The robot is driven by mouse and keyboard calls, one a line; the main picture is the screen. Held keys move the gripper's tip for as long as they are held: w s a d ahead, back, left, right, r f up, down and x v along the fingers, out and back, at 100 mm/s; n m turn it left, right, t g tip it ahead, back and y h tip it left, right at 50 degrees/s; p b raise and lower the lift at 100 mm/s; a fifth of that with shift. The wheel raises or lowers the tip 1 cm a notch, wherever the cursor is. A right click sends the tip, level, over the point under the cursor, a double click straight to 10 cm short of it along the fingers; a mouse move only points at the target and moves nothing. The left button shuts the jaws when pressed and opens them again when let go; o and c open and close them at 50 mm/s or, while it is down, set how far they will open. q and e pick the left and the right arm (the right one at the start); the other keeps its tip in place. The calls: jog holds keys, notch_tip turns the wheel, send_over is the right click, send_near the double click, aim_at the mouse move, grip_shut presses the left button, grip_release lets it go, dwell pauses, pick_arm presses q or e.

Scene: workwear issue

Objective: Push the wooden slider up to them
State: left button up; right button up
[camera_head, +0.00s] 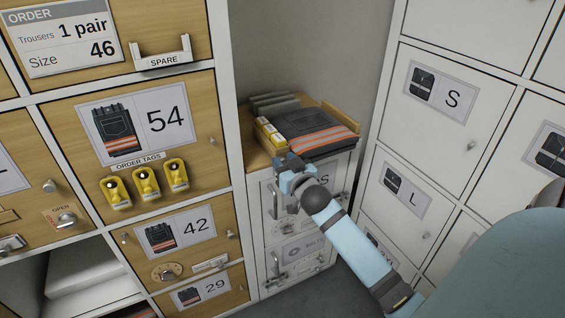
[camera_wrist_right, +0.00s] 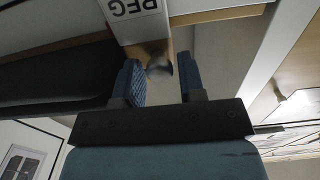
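Folded dark trousers with orange stripes (camera_head: 314,136) lie on the wooden top of a low cabinet in the head view. My right gripper (camera_head: 287,165) is at the front edge of the top, just in front of the trousers. In the right wrist view its two fingers (camera_wrist_right: 163,82) are apart, with a small grey rounded thing (camera_wrist_right: 158,66) showing between or beyond them. I cannot tell whether they touch it. My left gripper is not in view.
Yellow-labelled items (camera_head: 268,133) and dark grey pieces (camera_head: 274,103) sit left of the trousers. White lockers (camera_head: 440,105) stand close on the right, and a wooden-fronted locker wall (camera_head: 190,95) with yellow order tags (camera_head: 146,182) on the left.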

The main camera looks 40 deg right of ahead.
jog(key=shift+o, duration=0.8)
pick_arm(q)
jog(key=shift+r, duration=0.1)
pick_arm(e)
jog(key=shift+s+a, duration=0.15)
jog(key=shift+s, duration=0.15)
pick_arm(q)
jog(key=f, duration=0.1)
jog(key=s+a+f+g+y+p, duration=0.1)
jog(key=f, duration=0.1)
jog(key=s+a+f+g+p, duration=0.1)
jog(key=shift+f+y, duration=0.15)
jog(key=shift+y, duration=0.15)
pick_arm(e)
jog(key=v, duration=1.3)
jog(key=shift+s, duration=0.1)
